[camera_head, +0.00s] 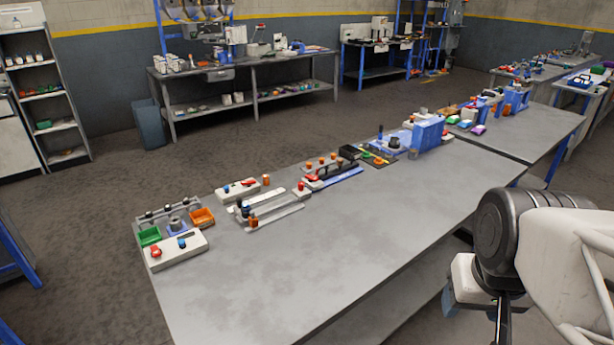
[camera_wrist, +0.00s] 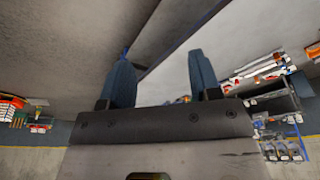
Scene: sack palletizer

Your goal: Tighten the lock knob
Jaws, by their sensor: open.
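Several small knobs show on the bench fixtures in the head view, and I cannot tell which one is the lock knob. A red knob (camera_head: 156,252) and a blue knob (camera_head: 182,243) sit on a pale box (camera_head: 190,253) at the bench's near left end. An orange-brown knob (camera_head: 253,222) stands by a metal rail farther along. My gripper (camera_wrist: 162,74) is open in the wrist view, its two blue fingers apart with nothing between them. It is well away from the fixtures.
The long grey bench (camera_head: 290,280) has a wide clear front area. A green bin (camera_head: 149,236) and an orange bin (camera_head: 202,217) stand at its left end. A blue fixture (camera_head: 428,134) stands farther along. A second bench (camera_head: 245,70) stands behind, across open floor.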

